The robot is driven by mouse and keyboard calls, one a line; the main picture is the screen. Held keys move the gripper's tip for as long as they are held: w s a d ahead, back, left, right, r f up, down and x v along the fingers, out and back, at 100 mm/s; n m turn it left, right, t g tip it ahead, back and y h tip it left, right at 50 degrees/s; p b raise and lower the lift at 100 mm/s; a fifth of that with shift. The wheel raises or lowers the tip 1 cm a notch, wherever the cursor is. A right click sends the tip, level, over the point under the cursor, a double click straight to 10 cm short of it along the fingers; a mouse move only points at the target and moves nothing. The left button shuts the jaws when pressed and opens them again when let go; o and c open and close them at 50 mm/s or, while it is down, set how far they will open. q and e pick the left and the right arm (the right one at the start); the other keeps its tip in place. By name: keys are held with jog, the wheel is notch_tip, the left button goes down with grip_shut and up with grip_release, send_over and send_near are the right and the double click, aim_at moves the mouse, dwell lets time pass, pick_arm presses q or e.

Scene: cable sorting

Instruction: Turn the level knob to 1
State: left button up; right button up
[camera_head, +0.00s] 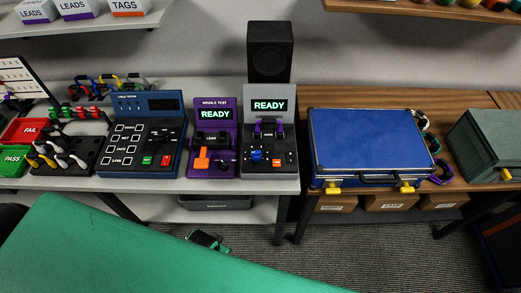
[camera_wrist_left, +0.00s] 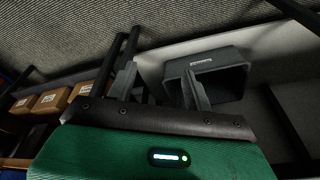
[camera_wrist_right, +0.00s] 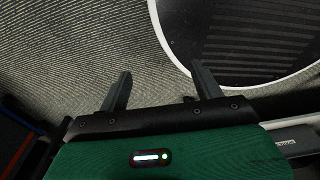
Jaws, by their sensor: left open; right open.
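The grey test unit (camera_head: 269,140) stands at the right end of the light bench, with a lit READY screen. A small blue knob (camera_head: 256,155) is on its lower front panel. The knob's markings are too small to read, and I cannot tell its setting or whether it is the level knob. My left gripper (camera_wrist_left: 160,70) is open and empty in the left wrist view, with the shelf under the bench beyond it. My right gripper (camera_wrist_right: 160,72) is open and empty over the floor in the right wrist view. Neither gripper touches the unit.
A purple test unit (camera_head: 214,140) is close on the left, beside the blue cable tester (camera_head: 145,135). A black speaker (camera_head: 270,52) stands behind. A blue case (camera_head: 370,140) is on the wooden bench to the right. A grey bin (camera_wrist_left: 207,78) sits below the bench.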

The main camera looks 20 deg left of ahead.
pick_arm(q)
jog(key=w+d+r+m+t+h+p, duration=0.1)
jog(key=w+d+r, duration=0.15)
jog(key=r, duration=0.65)
jog(key=w+d+r+m+h, duration=0.1)
jog(key=w+r, duration=0.2)
jog(key=r, duration=0.7)
jog(key=w+d+r+m+h, duration=0.1)
jog(key=w+d+r+m, duration=0.15)
jog(key=r, duration=0.25)
jog(key=m+g+h+p, duration=0.1)
jog(key=m+g, duration=0.1)
jog(key=m, duration=0.6)
send_near(255, 152)
jog(key=p+x, duration=0.4)
jog(key=x, duration=0.4)
jog(key=shift+w, duration=0.1)
jog(key=shift+x, duration=0.85)
jog(key=shift+f, duration=0.1)
pick_arm(e)
notch_tip(255, 152, up, 6)
jog(key=shift+s+d+r, duration=0.2)
jog(key=shift+s, duration=0.2)
